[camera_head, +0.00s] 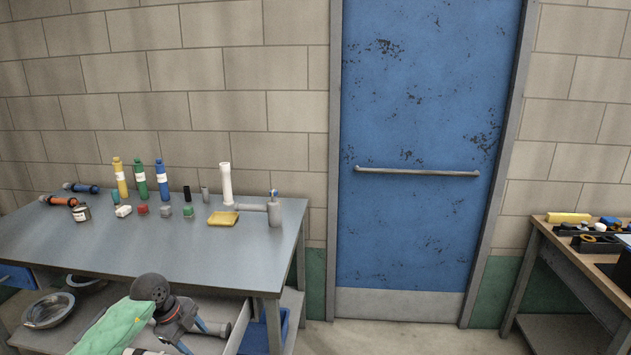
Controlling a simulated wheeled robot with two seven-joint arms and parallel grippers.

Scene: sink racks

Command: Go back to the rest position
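My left arm, with a green cover and a dark round joint, comes in at the bottom left, in front of the steel table. My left gripper (202,339) is at its end, with two blue-grey fingers spread apart and nothing visible between them. It is below the tabletop's front edge in the picture, clear of the things on top. My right gripper is not in view.
The steel table (130,245) holds yellow (121,178), green (140,180) and blue (162,181) bottles, a white tube (226,183), a yellow sponge (223,218) and small items. A metal bowl (48,310) sits below. A blue door (430,120) and wooden workbench (570,260) stand right.

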